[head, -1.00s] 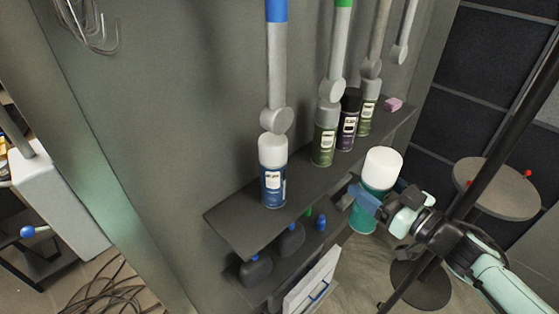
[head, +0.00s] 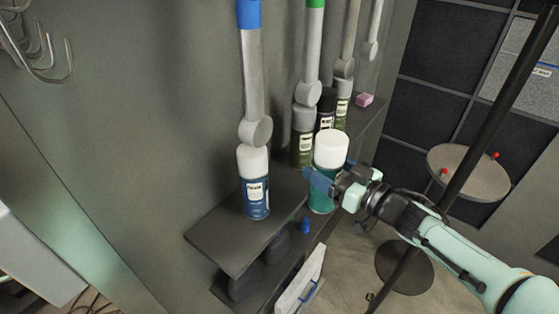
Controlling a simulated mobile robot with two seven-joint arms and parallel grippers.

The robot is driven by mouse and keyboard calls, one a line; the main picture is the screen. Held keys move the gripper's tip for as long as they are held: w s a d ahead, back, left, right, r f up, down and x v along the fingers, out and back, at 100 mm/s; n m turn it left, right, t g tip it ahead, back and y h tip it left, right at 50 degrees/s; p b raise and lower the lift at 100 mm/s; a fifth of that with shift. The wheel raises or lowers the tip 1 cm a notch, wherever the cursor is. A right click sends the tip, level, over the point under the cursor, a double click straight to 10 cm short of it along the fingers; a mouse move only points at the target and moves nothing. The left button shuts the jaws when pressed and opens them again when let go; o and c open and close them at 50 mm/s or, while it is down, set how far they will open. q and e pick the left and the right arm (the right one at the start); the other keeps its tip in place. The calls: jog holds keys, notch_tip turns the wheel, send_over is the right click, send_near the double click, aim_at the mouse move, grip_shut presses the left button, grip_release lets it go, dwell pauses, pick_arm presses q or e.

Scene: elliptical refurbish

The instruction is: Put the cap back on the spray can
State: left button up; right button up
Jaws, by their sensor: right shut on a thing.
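My right gripper (head: 338,188) comes in from the right and is shut on a teal spray can (head: 322,203) with a wide white cap (head: 332,150) at its top. The blue fingers cross the can below the cap. The can is roughly upright at the front edge of the dark shelf (head: 225,233); I cannot tell whether it touches the shelf. A blue spray can (head: 257,198) with a white cap stands on the shelf to the left. My left gripper is not in view.
A green can (head: 302,148), a black-capped can (head: 326,112) and another green can (head: 343,100) stand farther back, with a pink block (head: 364,100). Dark bottles sit on a lower shelf. A round table (head: 468,172) and a black pole stand right.

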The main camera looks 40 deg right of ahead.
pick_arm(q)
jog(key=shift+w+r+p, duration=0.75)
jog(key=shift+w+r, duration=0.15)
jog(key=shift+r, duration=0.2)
pick_arm(e)
jog(key=w+a, duration=0.1)
jog(key=w, duration=1.2)
jog(key=shift+w+a, duration=0.3)
jog(key=shift+s, duration=0.1)
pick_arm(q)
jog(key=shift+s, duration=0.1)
pick_arm(e)
jog(key=f, duration=0.3)
jog(key=shift+w+f, duration=0.2)
jog(key=shift+w, duration=0.2)
jog(key=shift+w+f, duration=0.1)
jog(key=shift+f, duration=0.2)
jog(key=o, duration=1.5)
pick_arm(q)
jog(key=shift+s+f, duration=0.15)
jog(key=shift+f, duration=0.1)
